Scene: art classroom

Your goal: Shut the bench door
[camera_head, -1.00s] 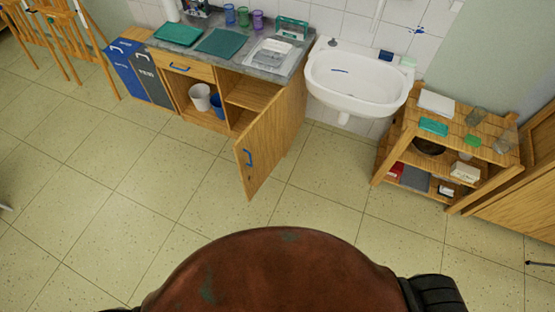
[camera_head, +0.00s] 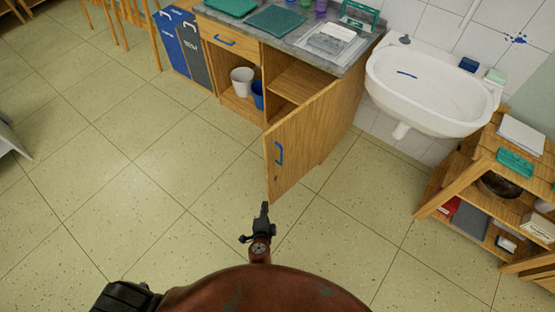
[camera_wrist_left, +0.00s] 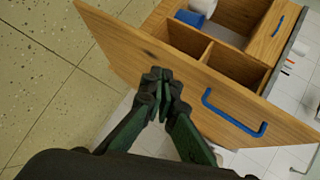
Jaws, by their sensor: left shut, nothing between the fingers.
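The wooden bench door (camera_head: 300,143) stands wide open, swung out from the right side of the bench cabinet, with a blue handle (camera_head: 279,152) on its face. In the left wrist view the door (camera_wrist_left: 155,50) runs across the picture, and its blue handle (camera_wrist_left: 233,112) is to the right of the fingers. My left gripper (camera_head: 264,207) is just in front of the door's lower free corner in the head view. It is shut and empty; in the left wrist view the fingertips (camera_wrist_left: 160,75) overlap the door's near edge, and I cannot tell whether they touch. My right gripper is not in view.
The open bench compartment holds a white bucket (camera_head: 242,80) and a blue bucket (camera_head: 258,95). A sink (camera_head: 428,92) and a wooden shelf (camera_head: 463,178) stand to the right. Recycling bins (camera_head: 172,42) stand to the left.

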